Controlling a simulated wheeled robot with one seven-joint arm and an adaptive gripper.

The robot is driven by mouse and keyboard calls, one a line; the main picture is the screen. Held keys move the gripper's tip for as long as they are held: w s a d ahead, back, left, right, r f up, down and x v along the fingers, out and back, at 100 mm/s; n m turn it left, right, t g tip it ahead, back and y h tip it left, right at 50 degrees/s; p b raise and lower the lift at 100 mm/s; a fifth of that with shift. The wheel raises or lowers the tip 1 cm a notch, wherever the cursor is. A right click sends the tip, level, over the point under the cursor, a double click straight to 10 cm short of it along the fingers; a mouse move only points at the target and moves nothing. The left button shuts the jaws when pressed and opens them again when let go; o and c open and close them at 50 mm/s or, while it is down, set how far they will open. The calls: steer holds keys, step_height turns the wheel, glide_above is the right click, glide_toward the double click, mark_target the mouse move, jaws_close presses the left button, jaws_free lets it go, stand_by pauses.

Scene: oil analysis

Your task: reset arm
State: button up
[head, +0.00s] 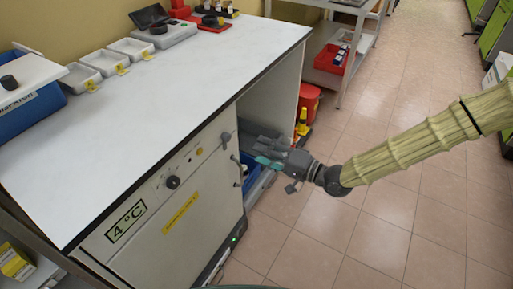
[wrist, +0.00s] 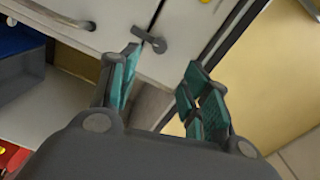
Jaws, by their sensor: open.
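My arm (head: 430,140), in a ribbed yellowish cover, reaches in from the right in the head view. My gripper (head: 268,160) is at its end, low beside the open side of the bench. In the wrist view, my gripper (wrist: 162,70) has its two teal-padded fingers spread apart with nothing held between them. A dark grey latch (wrist: 150,41) on a white door front shows just beyond the fingertips; I cannot tell whether a finger touches it.
The white-topped bench (head: 180,100) with its "4°C" front (head: 127,222) stands left of my gripper. White trays (head: 103,62) sit on top. A red container (head: 308,101) and a shelf rack (head: 350,60) stand behind. The tiled floor (head: 400,215) is clear at right.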

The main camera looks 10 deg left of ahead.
steer(key=shift+d, duration=0.1)
stand_by(0.4)
steer(key=s+d+f+m+h, duration=0.1)
steer(key=s+f+h, duration=0.15)
steer(key=f, duration=0.35)
steer(key=s+d+f+h, duration=0.1)
steer(key=s+d+f, duration=0.15)
steer(key=f, duration=0.35)
steer(key=s+d+f+g+h, duration=0.3)
steer(key=s+d+f+h, duration=0.5)
steer(key=s+d+f, duration=0.75)
steer(key=s+d+f+n+g+h, duration=0.1)
steer(key=s+d+f+g+h, duration=0.15)
steer(key=s+d, duration=0.35)
steer(key=s+d+f+n+g+h, duration=0.1)
steer(key=s+d+f+h, duration=0.15)
steer(key=s+d, duration=0.4)
step_height(320, 180, up, 14)
steer(key=p, duration=1.3)
steer(key=shift+a+f, duration=0.15)
steer(key=shift+w+t, duration=0.1)
steer(key=shift+t, duration=0.15)
